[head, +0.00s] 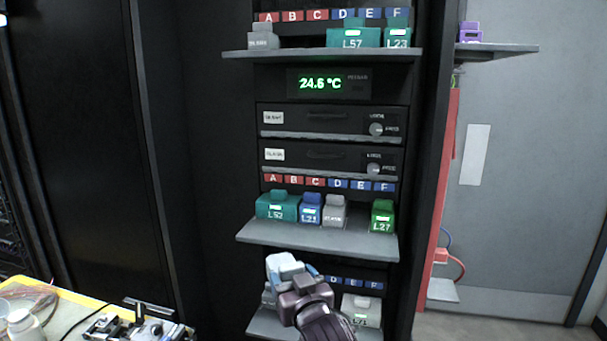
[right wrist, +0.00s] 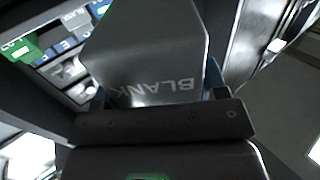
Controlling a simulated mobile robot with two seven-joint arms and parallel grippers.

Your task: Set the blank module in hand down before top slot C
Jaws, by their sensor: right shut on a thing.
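The blank module (head: 284,264), light grey, is in my right gripper (head: 296,281), which is shut on it, low in front of the bottom shelf. In the right wrist view the module (right wrist: 150,48) fills the top middle, its word BLANK upside down, behind the dark gripper bar (right wrist: 160,122). Top slot C's red label (head: 317,15) is above the top shelf (head: 300,55). The shelf is bare below labels B and C, between a grey module (head: 262,38) at A and teal L57 (head: 354,38). My left gripper is out of view.
The middle shelf (head: 320,238) holds L52 (head: 276,207), a blue module (head: 311,209), a grey module (head: 335,211) and L27 (head: 382,218). Its front edge juts out above my right gripper. A side shelf (head: 500,48) sticks out at right.

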